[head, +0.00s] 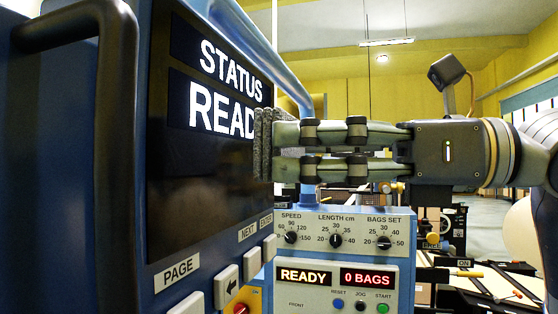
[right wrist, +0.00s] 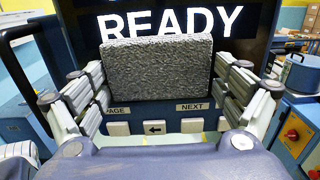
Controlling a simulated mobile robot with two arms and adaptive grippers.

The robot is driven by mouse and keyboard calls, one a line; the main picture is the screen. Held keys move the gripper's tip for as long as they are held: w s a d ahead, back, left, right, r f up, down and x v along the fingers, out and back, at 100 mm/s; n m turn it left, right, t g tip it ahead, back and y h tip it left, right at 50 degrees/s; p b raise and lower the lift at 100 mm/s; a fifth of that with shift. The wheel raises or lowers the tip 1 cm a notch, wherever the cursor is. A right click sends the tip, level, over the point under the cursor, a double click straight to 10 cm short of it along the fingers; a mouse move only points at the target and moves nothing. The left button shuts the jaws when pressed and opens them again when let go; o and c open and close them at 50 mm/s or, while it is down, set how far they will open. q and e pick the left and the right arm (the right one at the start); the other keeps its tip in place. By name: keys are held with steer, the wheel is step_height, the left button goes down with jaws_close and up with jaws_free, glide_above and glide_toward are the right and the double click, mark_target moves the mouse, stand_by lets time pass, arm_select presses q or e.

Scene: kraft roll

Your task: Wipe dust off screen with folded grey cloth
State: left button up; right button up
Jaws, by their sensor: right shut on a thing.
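The screen (head: 200,185) is a dark upright panel at the left of the head view, showing STATUS READY in white letters. It also shows behind the cloth in the right wrist view (right wrist: 260,35). I cannot clearly make out dust on it. The folded grey cloth (head: 262,140) is a thick textured pad, held upright facing the screen's right part and covering the end of READY. In the right wrist view the cloth (right wrist: 158,68) hides the screen's lower middle. My right gripper (head: 284,151) is shut on it. I cannot tell whether cloth and screen touch.
A dark handle (head: 118,120) stands out left of the screen. Buttons (head: 226,287) labelled PAGE, NEXT and ENTER line its lower edge. A blue tube (head: 285,75) runs behind it. A control box (head: 335,262) with knobs and READY and 0 BAGS displays stands below my right gripper.

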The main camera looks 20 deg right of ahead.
steer(key=shift+s+d, duration=0.3)
steer(key=shift+d, duration=0.1)
steer(key=shift+b+v, duration=0.3)
steer(key=shift+v, duration=1.3)
steer(key=shift+w+a, duration=0.15)
